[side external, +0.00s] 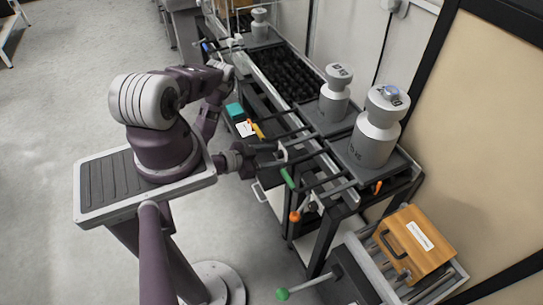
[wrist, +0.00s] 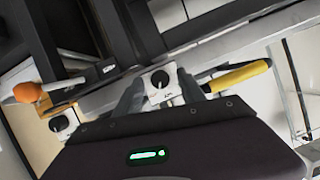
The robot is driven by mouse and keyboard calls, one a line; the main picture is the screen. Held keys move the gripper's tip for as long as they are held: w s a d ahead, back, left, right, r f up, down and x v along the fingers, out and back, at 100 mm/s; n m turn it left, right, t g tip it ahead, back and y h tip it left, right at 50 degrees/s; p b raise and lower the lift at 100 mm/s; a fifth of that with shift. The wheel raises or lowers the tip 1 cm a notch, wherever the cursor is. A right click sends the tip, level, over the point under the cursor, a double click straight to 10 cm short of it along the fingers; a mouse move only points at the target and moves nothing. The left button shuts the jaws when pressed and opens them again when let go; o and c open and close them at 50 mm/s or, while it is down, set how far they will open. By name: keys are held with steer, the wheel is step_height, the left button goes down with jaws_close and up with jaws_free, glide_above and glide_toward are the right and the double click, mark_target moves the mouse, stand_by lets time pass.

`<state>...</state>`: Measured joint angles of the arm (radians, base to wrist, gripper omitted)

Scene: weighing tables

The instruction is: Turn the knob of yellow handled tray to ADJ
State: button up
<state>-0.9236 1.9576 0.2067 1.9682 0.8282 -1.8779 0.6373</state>
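The yellow handle (wrist: 240,76) sticks out to the right of a small knob (wrist: 160,80) in the wrist view. The knob is dark on a white plate, and its small lettering is too blurred to read. The yellow handle also shows in the side external view (side external: 257,130). My gripper (wrist: 159,88) is open, with one grey finger on each side of the knob plate. I cannot tell whether either finger touches it. In the side external view my gripper (side external: 280,150) is at the front edge of the weighing table, and the knob is not clearly visible.
An orange handle (wrist: 28,92) and a second knob (wrist: 62,122) are at left in the wrist view. A green handle (side external: 287,178) projects near my gripper. Large grey weights (side external: 377,130) stand on the table. A wooden box (side external: 415,245) sits at lower right. Floor at left is clear.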

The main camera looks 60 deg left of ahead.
jaws_close()
steer(key=shift+d+m+y, duration=0.15)
steer(key=shift+m+y, duration=0.25)
steer(key=shift+m, duration=0.2)
steer(key=shift+f+m+y, duration=0.1)
steer(key=shift+m+y, duration=0.5)
steer(key=shift+m, duration=0.5)
steer(key=shift+o, duration=0.4)
jaws_free()
